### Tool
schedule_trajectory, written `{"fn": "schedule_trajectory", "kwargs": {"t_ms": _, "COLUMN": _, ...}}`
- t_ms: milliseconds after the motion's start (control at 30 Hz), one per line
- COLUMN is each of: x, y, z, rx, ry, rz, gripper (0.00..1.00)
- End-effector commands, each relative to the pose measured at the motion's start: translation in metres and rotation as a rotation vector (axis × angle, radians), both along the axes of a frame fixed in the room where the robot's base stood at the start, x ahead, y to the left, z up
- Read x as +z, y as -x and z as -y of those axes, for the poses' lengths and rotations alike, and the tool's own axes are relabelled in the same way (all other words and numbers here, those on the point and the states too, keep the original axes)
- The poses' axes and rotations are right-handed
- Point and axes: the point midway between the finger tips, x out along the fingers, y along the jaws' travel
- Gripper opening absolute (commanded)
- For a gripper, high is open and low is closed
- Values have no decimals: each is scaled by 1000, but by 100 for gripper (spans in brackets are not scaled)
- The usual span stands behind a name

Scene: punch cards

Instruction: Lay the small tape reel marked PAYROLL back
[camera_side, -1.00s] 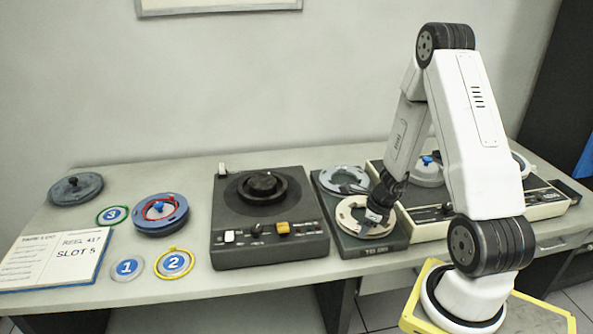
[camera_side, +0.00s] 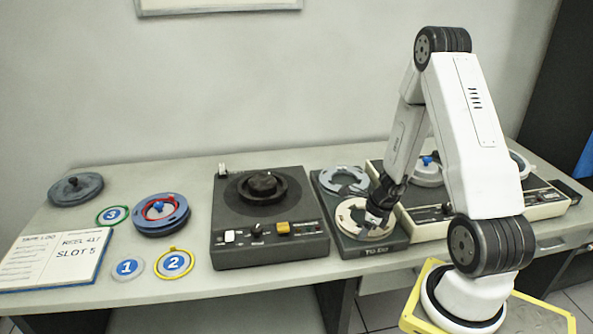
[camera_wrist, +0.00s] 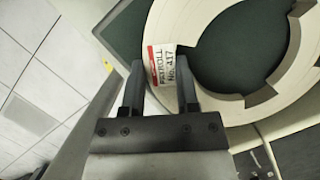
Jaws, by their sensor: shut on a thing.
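The PAYROLL reel (camera_side: 352,212) is a cream ring with a wide centre opening, at the front of the dark green TO DO tray (camera_side: 345,245). In the wrist view, its red-and-white label (camera_wrist: 163,64) reads PAYROLL No. 417, and the cream rim (camera_wrist: 188,22) curves around a dark centre. My gripper (camera_side: 374,222) is shut on the reel's near right rim in the side view. Its fingers also show in the wrist view (camera_wrist: 160,85), one on each side of the rim by the label. I cannot tell whether the reel touches the tray.
A grey reel (camera_side: 343,179) lies behind in the same tray. A dark tape deck (camera_side: 268,215) stands to the left, a cream-edged unit (camera_side: 530,205) to the right. A blue reel (camera_side: 160,226), numbered rings (camera_side: 173,263) and a log sheet (camera_side: 52,262) lie at left.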

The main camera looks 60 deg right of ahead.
Motion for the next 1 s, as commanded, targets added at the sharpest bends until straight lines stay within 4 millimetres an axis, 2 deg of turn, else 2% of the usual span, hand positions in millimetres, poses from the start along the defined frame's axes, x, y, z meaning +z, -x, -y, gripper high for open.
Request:
{"fn": "schedule_trajectory", "kwargs": {"t_ms": 167, "x": -3, "y": 0, "z": 0, "rx": 0, "ry": 0, "rz": 0, "gripper": 0}}
{"fn": "schedule_trajectory", "kwargs": {"t_ms": 200, "x": -3, "y": 0, "z": 0, "rx": 1, "ry": 0, "rz": 0, "gripper": 48}}
{"fn": "schedule_trajectory", "kwargs": {"t_ms": 267, "x": -3, "y": 0, "z": 0, "rx": 1, "ry": 0, "rz": 0, "gripper": 68}}
{"fn": "schedule_trajectory", "kwargs": {"t_ms": 300, "x": -3, "y": 0, "z": 0, "rx": 1, "ry": 0, "rz": 0, "gripper": 80}}
{"fn": "schedule_trajectory", "kwargs": {"t_ms": 533, "x": -3, "y": 0, "z": 0, "rx": 0, "ry": 0, "rz": 0, "gripper": 80}}
{"fn": "schedule_trajectory", "kwargs": {"t_ms": 600, "x": -3, "y": 0, "z": 0, "rx": 0, "ry": -1, "rz": -1, "gripper": 58}}
{"fn": "schedule_trajectory", "kwargs": {"t_ms": 633, "x": -3, "y": 0, "z": 0, "rx": 0, "ry": -1, "rz": -1, "gripper": 54}}
{"fn": "schedule_trajectory", "kwargs": {"t_ms": 1000, "x": -1, "y": 0, "z": 0, "rx": 1, "ry": 0, "rz": 0, "gripper": 54}}
